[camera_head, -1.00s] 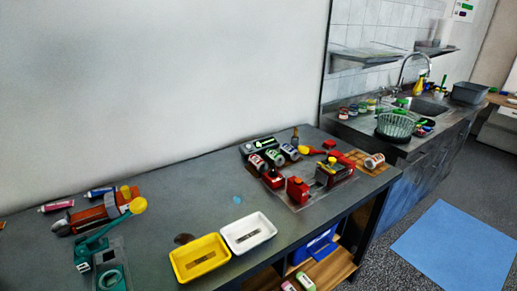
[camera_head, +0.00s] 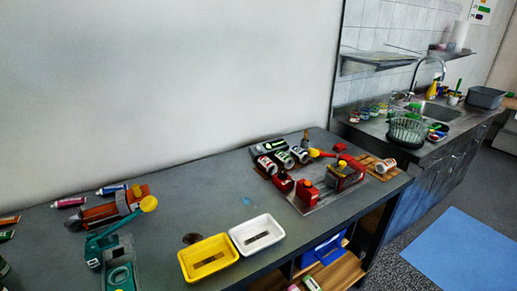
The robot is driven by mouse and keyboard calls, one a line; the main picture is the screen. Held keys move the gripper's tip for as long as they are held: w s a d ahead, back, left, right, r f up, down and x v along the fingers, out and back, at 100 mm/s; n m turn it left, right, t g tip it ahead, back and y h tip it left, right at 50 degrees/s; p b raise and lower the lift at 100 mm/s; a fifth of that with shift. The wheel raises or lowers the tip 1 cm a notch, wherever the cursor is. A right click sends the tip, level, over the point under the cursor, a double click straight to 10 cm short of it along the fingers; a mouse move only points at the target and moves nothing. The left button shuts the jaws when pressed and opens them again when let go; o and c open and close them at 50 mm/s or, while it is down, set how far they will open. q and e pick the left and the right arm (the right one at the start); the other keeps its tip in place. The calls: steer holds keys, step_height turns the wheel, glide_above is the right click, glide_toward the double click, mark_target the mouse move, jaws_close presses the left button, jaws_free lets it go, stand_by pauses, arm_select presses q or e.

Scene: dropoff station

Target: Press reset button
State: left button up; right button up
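I cannot make out which part is the reset button. A red device with a yellow knob (camera_head: 344,175) stands on a grey plate (camera_head: 314,204) at the right end of the table. A red block (camera_head: 308,196) with a small raised top stands beside it on the plate. A teal device (camera_head: 120,268) with a round socket stands at the left front, near an orange and grey device with a yellow ball end (camera_head: 148,204). Neither of my grippers is in view.
A yellow tray (camera_head: 184,264) and a white tray (camera_head: 236,240) sit at the table's front edge. Several cans lie near a black panel with a green arrow (camera_head: 268,147). Tubes (camera_head: 68,202) lie at the left. A sink counter (camera_head: 440,145) stands beyond.

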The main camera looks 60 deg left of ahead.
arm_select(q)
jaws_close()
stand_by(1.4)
